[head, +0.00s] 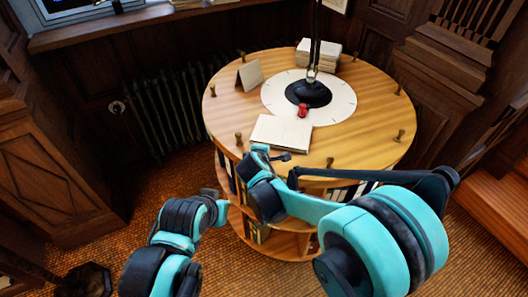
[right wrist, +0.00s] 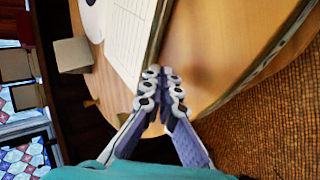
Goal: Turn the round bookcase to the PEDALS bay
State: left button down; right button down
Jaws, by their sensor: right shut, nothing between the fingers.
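The round bookcase (head: 375,110) has a light wood top with several small knobs around its rim, such as one at the front left (head: 239,138). Books show in its lower shelves; I cannot read any bay name. A white dial disc (head: 342,104) with marks lies on top, with a small red piece (head: 303,110) on its near side. My right gripper (head: 280,156) is at the front edge of the top, close to an open book. In the right wrist view it (right wrist: 160,76) is shut and empty over the wood. My left gripper (head: 212,194) is left of the bookcase, low; its fingers are unclear.
A black lamp base (head: 308,94) stands on the disc. A dark radiator (head: 180,110) and panelled walls stand behind.

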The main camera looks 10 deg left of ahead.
jog(key=shift+s+d+r+p, duration=0.3)
jog(key=shift+d+r+p, duration=0.05)
jog(key=shift+d+r, duration=0.2)
notch_tip(320, 180, up, 8)
jog(key=p, duration=0.5)
jog(key=shift+p, duration=0.3)
jog(key=shift+f, duration=0.1)
